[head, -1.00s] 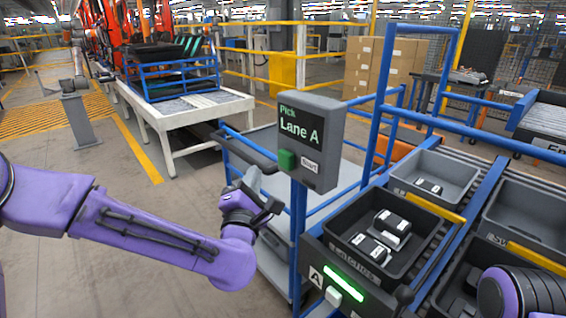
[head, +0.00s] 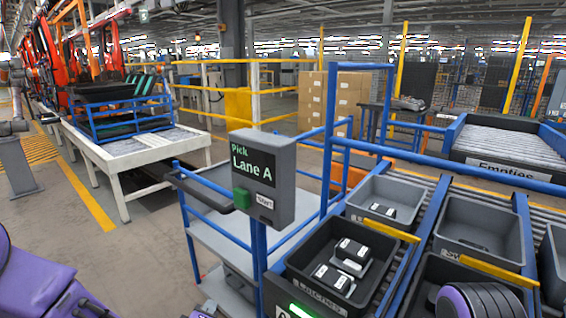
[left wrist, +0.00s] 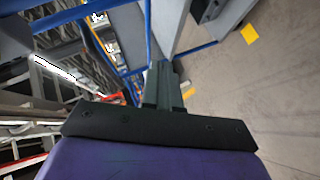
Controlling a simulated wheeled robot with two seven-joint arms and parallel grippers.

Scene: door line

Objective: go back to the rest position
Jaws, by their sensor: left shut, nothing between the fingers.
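My left arm (head: 40,285) comes in low at the left edge of the head view, purple with black parts. Most of it is below the picture, and I cannot make out its fingers clearly there. In the left wrist view my left gripper (left wrist: 163,75) shows dark fingers closed together, with nothing between them. They are over open space, with the floor to the right and blue rails beside them. A purple and black part of my right arm (head: 482,302) shows at the lower right of the head view; its gripper is out of the picture.
The Pick Lane A panel (head: 262,175) stands on a blue post in front. Grey bins on the right include one (head: 297,262) holding several dark and white items. A blue-railed cart (head: 215,240) stands behind the panel. Bare floor (head: 120,245) lies to the left.

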